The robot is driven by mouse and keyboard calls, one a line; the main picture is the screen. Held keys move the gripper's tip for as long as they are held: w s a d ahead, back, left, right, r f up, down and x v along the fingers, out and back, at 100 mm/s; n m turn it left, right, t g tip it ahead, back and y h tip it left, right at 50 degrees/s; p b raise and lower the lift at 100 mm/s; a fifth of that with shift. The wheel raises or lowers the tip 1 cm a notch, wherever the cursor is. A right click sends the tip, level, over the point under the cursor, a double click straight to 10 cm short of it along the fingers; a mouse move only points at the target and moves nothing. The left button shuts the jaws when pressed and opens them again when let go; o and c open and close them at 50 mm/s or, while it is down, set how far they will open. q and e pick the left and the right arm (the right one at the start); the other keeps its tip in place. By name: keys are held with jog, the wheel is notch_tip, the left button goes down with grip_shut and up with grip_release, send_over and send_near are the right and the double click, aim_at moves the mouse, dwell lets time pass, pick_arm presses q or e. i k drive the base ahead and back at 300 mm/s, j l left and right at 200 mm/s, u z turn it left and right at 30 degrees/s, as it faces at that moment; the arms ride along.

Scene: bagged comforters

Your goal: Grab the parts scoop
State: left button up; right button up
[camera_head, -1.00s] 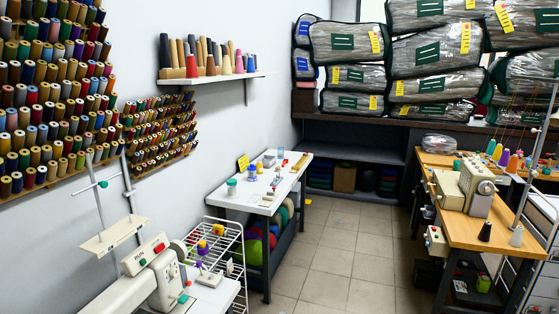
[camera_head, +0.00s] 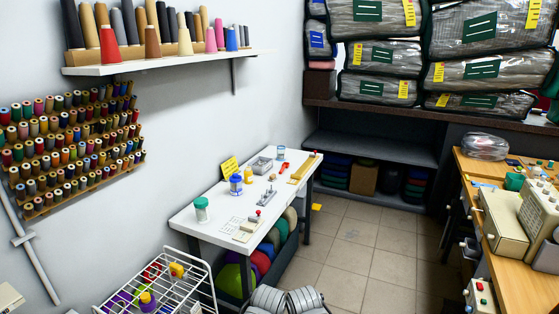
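No object here is clearly recognisable as the parts scoop. The white table (camera_head: 215,226) against the left wall carries several small items. Among them are a small grey metal piece (camera_head: 267,197) near the middle and an orange-red item (camera_head: 283,168) farther back, both too small to identify. A shallow grey tray (camera_head: 262,165) lies near the wall side. A clear jar with a green lid (camera_head: 201,210) stands at the near left, with a blue jar (camera_head: 236,184) behind it.
A white wire rack (camera_head: 165,287) stands before the table. Coloured rolls (camera_head: 262,262) lie underneath. A wooden workbench (camera_head: 525,275) with sewing machines is on the right. Bagged comforters (camera_head: 380,55) fill the back shelf. Tiled floor (camera_head: 360,262) is open between table and workbench.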

aim_at(285, 165)
jog(key=i+l+u, duration=0.1)
jog(key=i+l, duration=0.3)
jog(key=i, duration=0.2)
jog(key=i+l+u, duration=0.15)
jog(key=i+l, duration=0.3)
jog(key=i, duration=0.15)
jog(key=i+l+u, duration=0.1)
jog(key=i+l, duration=0.15)
jog(key=i+l+u, duration=0.2)
jog(key=i+l, duration=0.2)
jog(key=l, duration=0.25)
jog(key=i+l+u, duration=0.2)
jog(key=i+l, duration=0.2)
jog(key=l, duration=0.25)
jog(key=i+l+u, duration=0.1)
jog(key=l, duration=0.3)
jog(key=i+l+u, duration=0.1)
jog(key=i+l, duration=0.15)
jog(key=i+l+u, duration=0.1)
jog(key=l, duration=0.4)
jog(key=i, duration=0.05)
